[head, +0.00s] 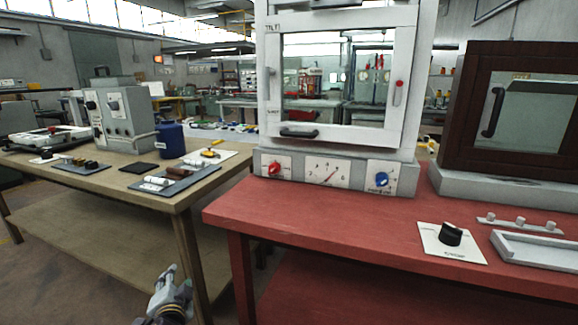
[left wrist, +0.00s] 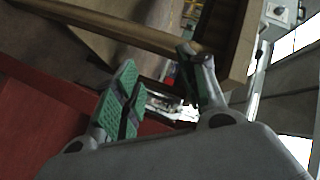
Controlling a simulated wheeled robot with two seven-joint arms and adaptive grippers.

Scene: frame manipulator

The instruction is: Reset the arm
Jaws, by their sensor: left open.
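My left gripper (head: 166,290) shows at the bottom of the head view, low in front of the gap between the wooden table and the red table. In the left wrist view its two green-padded fingers (left wrist: 162,92) stand apart with nothing between them. My right gripper is in neither view.
The red table (head: 330,228) bears a white-framed cabinet (head: 340,150), a dark-framed cabinet (head: 460,140) and a black knob (head: 451,233). The wooden table (head: 105,185) at left holds a grey box device (head: 125,125), a blue container (head: 170,140) and small parts. Floor shows at lower left.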

